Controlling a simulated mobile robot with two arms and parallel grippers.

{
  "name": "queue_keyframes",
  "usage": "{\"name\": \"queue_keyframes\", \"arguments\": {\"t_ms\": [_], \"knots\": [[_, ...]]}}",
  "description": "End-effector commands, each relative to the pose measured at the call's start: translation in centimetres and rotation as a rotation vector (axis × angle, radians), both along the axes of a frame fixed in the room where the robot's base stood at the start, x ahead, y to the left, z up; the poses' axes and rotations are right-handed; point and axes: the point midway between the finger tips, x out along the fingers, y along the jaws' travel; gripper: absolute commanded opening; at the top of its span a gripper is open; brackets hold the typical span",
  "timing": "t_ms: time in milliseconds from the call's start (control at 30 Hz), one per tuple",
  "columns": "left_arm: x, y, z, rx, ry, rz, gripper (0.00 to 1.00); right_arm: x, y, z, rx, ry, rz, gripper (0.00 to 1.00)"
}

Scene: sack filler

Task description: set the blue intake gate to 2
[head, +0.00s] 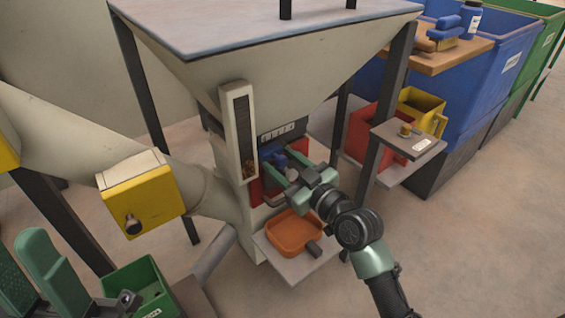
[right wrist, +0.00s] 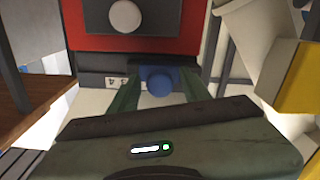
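The blue intake gate (head: 268,153) sits under the hopper, below a small number plate (head: 278,131). The digits 3 and 4 show on the plate (right wrist: 115,82) to the left of the knob; the rest is covered, so I cannot read the setting. In the head view the right gripper (head: 281,166) reaches in at the gate. My left gripper (head: 32,258) is at the lower left, empty, its fingers apart.
A red panel (right wrist: 190,22) with a pale round knob (right wrist: 125,16) is close to the right gripper. A grey shelf with an orange tray (head: 294,233) lies below. A tall gauge (head: 239,135) and a yellow box (head: 143,195) stand left. A green bin (head: 148,284) is near the left gripper.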

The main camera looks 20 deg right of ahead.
Motion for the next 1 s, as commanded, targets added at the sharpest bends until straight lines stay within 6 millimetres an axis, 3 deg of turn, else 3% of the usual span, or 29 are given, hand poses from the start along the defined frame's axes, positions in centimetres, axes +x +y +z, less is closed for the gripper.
{"name": "queue_keyframes", "arguments": {"t_ms": [33, 133, 167, 1000], "knots": [[0.01, 0.00, -0.01, 0.000, 0.001, 0.000, 0.38, -0.01, -0.01, -0.01, 0.000, 0.000, 0.000, 0.31], [0.02, -0.01, -0.01, 0.000, 0.001, 0.000, 0.38, -0.02, -0.01, -0.02, 0.000, 0.000, 0.000, 0.03], [0.02, -0.01, -0.01, 0.000, 0.001, 0.000, 0.38, -0.03, -0.01, -0.02, 0.000, 0.000, 0.000, 0.00], [0.02, 0.00, -0.02, 0.000, 0.001, 0.000, 0.38, -0.05, -0.01, -0.07, 0.000, 0.001, 0.000, 0.00]]}}
